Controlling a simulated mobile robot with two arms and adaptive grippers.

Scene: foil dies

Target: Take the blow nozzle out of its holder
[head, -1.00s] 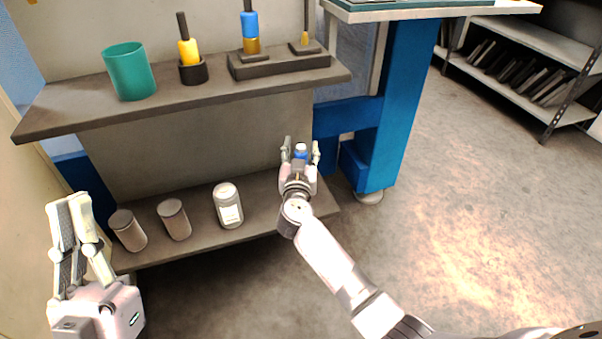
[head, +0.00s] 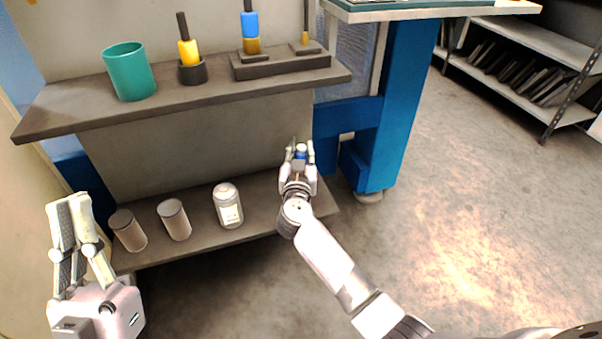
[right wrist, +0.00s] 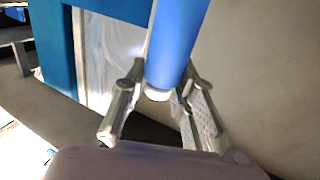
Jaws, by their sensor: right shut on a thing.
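My right gripper (head: 301,150) is above the right end of the lower shelf, shut on a blue cylinder-shaped thing (head: 301,153). In the right wrist view this blue cylinder (right wrist: 178,45), with a pale end, stands between the two fingers. Whether it is the blow nozzle, and what holds it, I cannot tell. On the upper shelf a blue and yellow tool (head: 250,24) stands upright in a dark block holder (head: 280,66), and a yellow tool with a dark stem (head: 187,48) stands in a round black holder (head: 192,74).
A teal cup (head: 129,72) stands on the upper shelf (head: 70,112). Two brown-grey cans (head: 173,219) and a pale labelled jar (head: 228,206) stand on the lower shelf (head: 262,203). A blue bench leg (head: 395,110) rises right of the right gripper.

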